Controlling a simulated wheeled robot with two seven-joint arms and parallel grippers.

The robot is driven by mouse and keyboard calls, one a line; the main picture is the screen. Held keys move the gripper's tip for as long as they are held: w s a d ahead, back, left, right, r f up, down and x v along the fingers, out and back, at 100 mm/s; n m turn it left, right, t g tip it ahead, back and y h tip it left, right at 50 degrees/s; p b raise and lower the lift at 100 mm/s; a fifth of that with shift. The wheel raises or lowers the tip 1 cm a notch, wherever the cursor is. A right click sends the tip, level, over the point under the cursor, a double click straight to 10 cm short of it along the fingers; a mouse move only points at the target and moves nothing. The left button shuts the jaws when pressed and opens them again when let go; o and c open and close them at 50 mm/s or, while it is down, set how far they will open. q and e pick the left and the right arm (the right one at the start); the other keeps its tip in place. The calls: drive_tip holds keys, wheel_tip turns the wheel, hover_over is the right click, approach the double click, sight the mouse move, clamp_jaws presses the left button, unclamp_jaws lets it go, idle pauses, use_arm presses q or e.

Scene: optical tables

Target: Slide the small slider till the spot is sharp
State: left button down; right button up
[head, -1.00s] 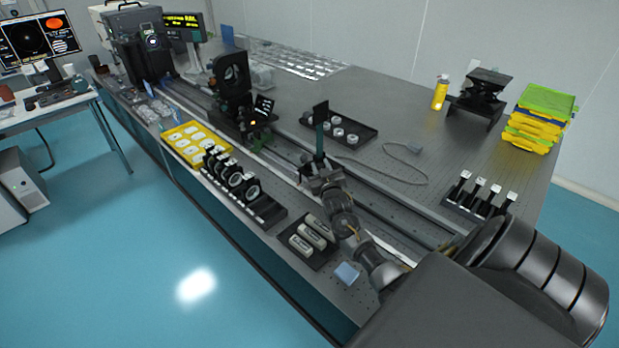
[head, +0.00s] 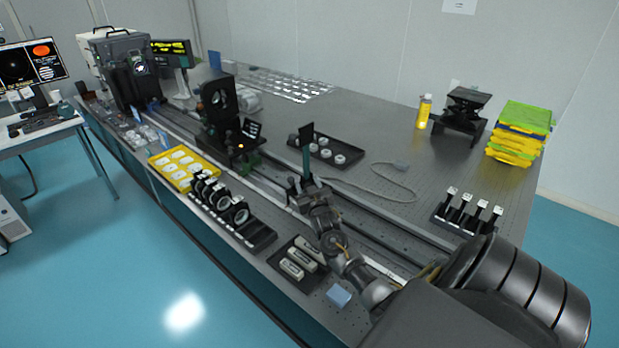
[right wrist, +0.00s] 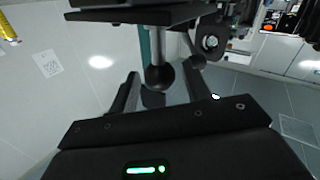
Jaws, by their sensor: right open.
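My right gripper (head: 308,196) is at the long rail (head: 375,233), by a narrow upright piece with a small dark plate (head: 306,134) on top; I take this for the small slider. In the right wrist view my right gripper (right wrist: 161,82) is open, its fingers on either side of a dark ball knob (right wrist: 159,78) on a short rod. I cannot tell whether they touch it. The slider's foot is hidden behind the gripper. The monitor (head: 15,66) at far left has a dark panel; no spot is clear at this size. My left gripper is not in view.
Larger black optics (head: 217,110) stand farther up the rail. A yellow tray (head: 184,183), a black rack of round mounts (head: 262,240) and a tray of pale blocks (head: 307,284) line the front edge. A black tray (head: 350,168) and a loose cable (head: 345,187) lie behind.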

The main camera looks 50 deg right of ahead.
drive_tip(key=s+a+r+b, duration=0.2)
drive_tip(key=s+a+r, duration=0.7)
drive_tip(key=r, duration=0.3)
drive_tip(key=shift+s+a, duration=0.3)
drive_tip(key=shift+s, duration=0.35)
